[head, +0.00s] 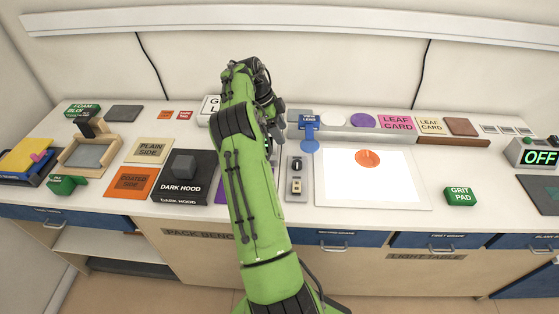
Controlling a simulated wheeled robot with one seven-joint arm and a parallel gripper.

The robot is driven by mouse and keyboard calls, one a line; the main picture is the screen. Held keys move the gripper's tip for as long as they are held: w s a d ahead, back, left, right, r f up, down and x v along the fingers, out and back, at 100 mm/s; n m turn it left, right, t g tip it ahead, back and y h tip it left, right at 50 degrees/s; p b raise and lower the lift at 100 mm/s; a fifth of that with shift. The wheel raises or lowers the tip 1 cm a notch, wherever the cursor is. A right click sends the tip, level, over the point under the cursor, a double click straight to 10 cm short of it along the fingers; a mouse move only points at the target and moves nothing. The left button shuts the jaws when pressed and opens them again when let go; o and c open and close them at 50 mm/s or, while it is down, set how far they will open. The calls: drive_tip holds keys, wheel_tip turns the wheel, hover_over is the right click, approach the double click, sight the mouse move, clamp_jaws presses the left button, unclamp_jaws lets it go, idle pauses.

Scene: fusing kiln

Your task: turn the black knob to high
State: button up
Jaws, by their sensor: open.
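A narrow grey control panel (287,181) lies on the bench just right of my arm. On its upper part is a small black knob (297,164) with a pale upright mark; any setting words are too small to read. Below the knob is a small switch (296,187) on a pale plate. My green arm rises through the middle of the head view. My gripper (271,126) is at its far end, left of and beyond the knob, apart from it. It is mostly hidden behind my arm, and I see nothing held.
Right of the panel is a lit white light table (390,190) with an orange disc (367,158). A blue tag (309,131) stands behind the panel. A dark hood box (184,177) is left of my arm. A green grit pad (459,196) sits further right.

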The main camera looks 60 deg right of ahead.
sight(297, 163)
drive_tip(key=b+x, duration=0.1)
drive_tip(key=x, duration=1.3)
drive_tip(key=shift+s+f, duration=0.1)
drive_tip(key=shift+f, duration=0.25)
drive_tip(key=c, duration=1)
drive_tip(key=shift+b, duration=0.35)
drive_tip(key=shift+c, duration=0.2)
drive_tip(key=shift+n+b, duration=0.3)
drive_tip(key=n+t+h+b, duration=0.1)
drive_tip(key=n+b, duration=0.2)
drive_tip(key=shift+n, duration=0.4)
drive_tip(key=n+b, duration=0.1)
drive_tip(key=n+t+h+b, duration=0.1)
drive_tip(key=n, duration=0.1)
drive_tip(key=n+t+b, duration=0.1)
drive_tip(key=n, duration=0.1)
drive_tip(key=shift+s+b, duration=0.25)
drive_tip(key=shift+b, duration=0.05)
drive_tip(key=n+t, duration=0.1)
drive_tip(key=n, duration=0.1)
drive_tip(key=n+b, duration=0.1)
drive_tip(key=n, duration=0.2)
drive_tip(key=shift+s+t+h+b, duration=0.1)
drive_tip(key=shift+t+h+b, duration=0.2)
drive_tip(key=shift+t, duration=0.1)
drive_tip(key=shift+s+n+t, duration=0.1)
drive_tip(key=shift+n+t, duration=0.7)
drive_tip(key=shift+n, duration=1.4)
drive_tip(key=shift+y, duration=0.4)
